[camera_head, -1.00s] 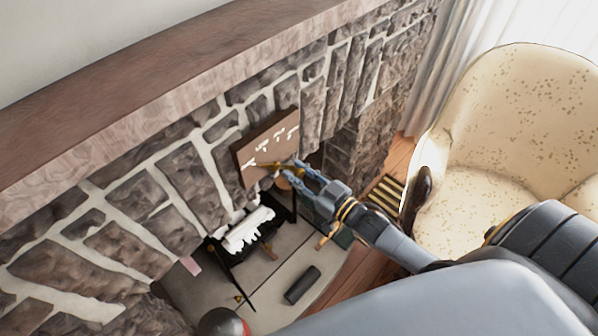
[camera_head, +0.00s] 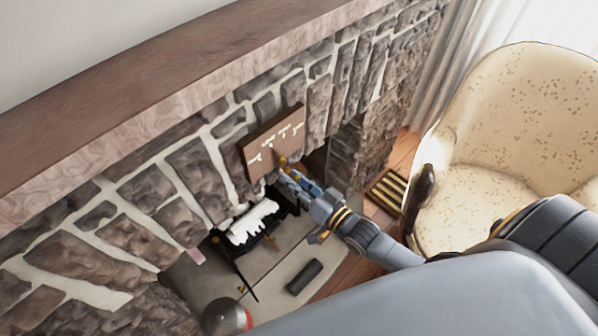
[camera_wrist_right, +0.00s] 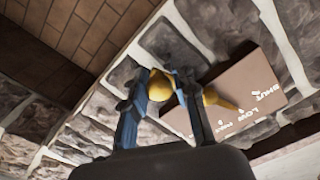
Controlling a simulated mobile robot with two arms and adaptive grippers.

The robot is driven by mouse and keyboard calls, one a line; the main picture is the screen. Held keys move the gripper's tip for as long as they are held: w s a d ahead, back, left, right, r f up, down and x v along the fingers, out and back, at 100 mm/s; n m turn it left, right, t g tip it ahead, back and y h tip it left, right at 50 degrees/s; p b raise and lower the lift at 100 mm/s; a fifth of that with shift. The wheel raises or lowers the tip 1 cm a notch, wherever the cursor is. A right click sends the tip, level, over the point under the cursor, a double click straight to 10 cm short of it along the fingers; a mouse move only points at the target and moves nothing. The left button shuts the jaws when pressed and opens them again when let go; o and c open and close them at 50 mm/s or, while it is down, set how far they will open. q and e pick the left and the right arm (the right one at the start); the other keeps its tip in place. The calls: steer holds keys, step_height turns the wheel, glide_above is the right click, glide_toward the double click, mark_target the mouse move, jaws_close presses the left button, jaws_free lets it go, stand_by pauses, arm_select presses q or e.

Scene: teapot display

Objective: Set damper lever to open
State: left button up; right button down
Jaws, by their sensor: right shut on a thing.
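The damper plate (camera_head: 272,142) is a brown panel with white labels on the stone fireplace front; it also shows in the right wrist view (camera_wrist_right: 268,78), where SHUT and LOW can be read. The brass damper lever (camera_wrist_right: 218,99) has a round knob and a tapered pointer. Its pointer (camera_head: 276,154) is directed toward the middle labels in the head view. My right gripper (camera_head: 286,170) is shut on the lever's knob, with a finger on each side in the wrist view (camera_wrist_right: 167,82). My left gripper is not in view.
White logs (camera_head: 254,221) lie in the firebox below the plate. A dark cylinder (camera_head: 304,277) lies on the pale hearth (camera_head: 270,290). A dark round thing with a red part (camera_head: 228,318) is at the bottom edge. A cream armchair (camera_head: 520,130) stands at right.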

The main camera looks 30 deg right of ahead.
steer(key=m, duration=0.1)
steer(key=a+m, duration=0.1)
steer(key=m, duration=0.1)
steer(key=shift+s+a+r, duration=0.15)
steer(key=shift+s+a, duration=0.05)
steer(key=shift+a, duration=0.1)
steer(key=m, duration=0.1)
steer(key=a+m+p, duration=0.1)
steer(key=shift+s+a+r+m, duration=0.1)
steer(key=shift+s+a+m, duration=0.2)
steer(key=shift+m, duration=0.1)
steer(key=m, duration=0.1)
steer(key=a+m, duration=0.2)
steer(key=shift+s+r+p, duration=0.3)
steer(key=shift+s+r, duration=0.05)
steer(key=shift+s+a+r+m, duration=0.15)
steer(key=shift+a+r+m, duration=0.2)
steer(key=shift+m, duration=0.5)
steer(key=shift+s+a+r+m, duration=0.1)
steer(key=shift+a+r+m, duration=0.2)
steer(key=shift+m, duration=0.55)
steer(key=shift+a+f, duration=0.1)
steer(key=c, duration=1.1)
jaws_free()
steer(key=shift+f, duration=0.1)
